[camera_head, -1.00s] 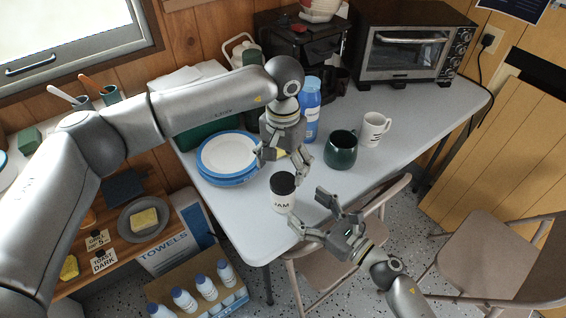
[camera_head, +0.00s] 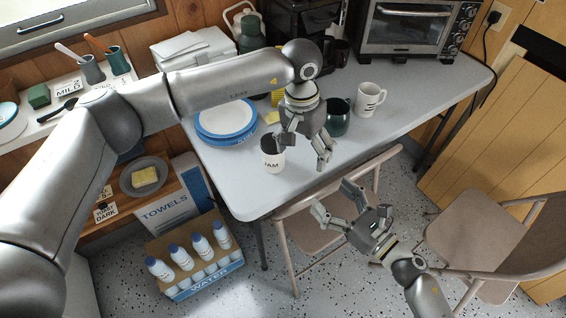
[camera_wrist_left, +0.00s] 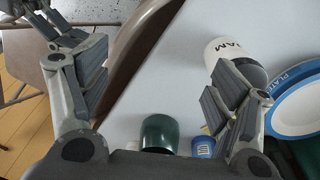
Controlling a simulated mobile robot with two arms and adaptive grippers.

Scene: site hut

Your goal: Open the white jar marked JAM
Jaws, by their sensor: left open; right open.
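The white jar marked JAM (camera_head: 271,163) stands upright on the table near its front left corner. In the left wrist view the jar (camera_wrist_left: 222,48) shows its dark lid (camera_wrist_left: 254,73), partly behind a finger. My left gripper (camera_head: 303,155) is open and empty, just right of the jar, with one finger overlapping the jar's top in the head view. I cannot tell whether that finger touches it. My right gripper (camera_head: 331,200) is open and empty, apart from the jar, beyond the table's front edge.
Blue-rimmed plates (camera_head: 227,121) are stacked left of the jar. A dark green mug (camera_head: 338,120) and a white mug (camera_head: 369,98) stand behind and right. A folding chair (camera_head: 305,232) is below my right gripper. The table's front right is clear.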

